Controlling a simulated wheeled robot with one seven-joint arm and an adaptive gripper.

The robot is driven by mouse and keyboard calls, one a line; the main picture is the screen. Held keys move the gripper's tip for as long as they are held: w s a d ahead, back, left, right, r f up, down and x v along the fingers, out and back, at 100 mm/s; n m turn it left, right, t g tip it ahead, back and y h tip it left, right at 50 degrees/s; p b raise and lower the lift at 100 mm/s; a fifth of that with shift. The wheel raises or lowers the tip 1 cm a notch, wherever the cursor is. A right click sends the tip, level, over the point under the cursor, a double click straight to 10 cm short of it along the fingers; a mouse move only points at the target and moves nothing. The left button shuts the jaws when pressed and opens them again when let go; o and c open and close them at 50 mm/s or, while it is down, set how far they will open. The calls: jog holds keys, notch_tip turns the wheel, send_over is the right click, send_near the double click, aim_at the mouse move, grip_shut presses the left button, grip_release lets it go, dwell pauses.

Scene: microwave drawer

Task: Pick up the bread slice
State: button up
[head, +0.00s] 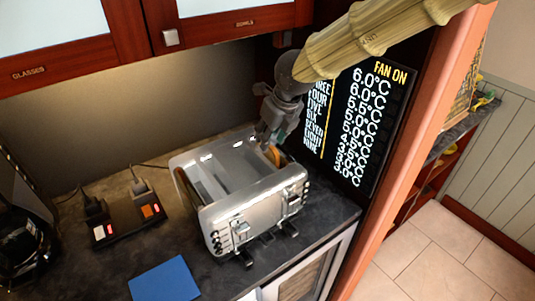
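A silver toaster (250,205) stands on the dark counter, with its wide top openings facing up. A small orange-brown edge (274,155) shows at the toaster's right rear, just below my gripper; it looks like part of the bread slice, but most of it is hidden. My gripper (268,142) points down at the toaster's back right corner, by that edge. The fingers are small and dark here, and I cannot tell whether they are open, shut or touching the bread.
A power strip (128,219) with plugs lies left of the toaster. A blue square (165,281) lies at the front. A dark appliance (22,240) stands far left. Cabinets (215,25) hang above. A black temperature display (355,130) stands close behind, right of my gripper.

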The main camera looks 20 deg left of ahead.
aim_at(267, 156)
jog(key=shift+p+x, duration=0.4)
jog(key=shift+x, duration=1)
grip_shut()
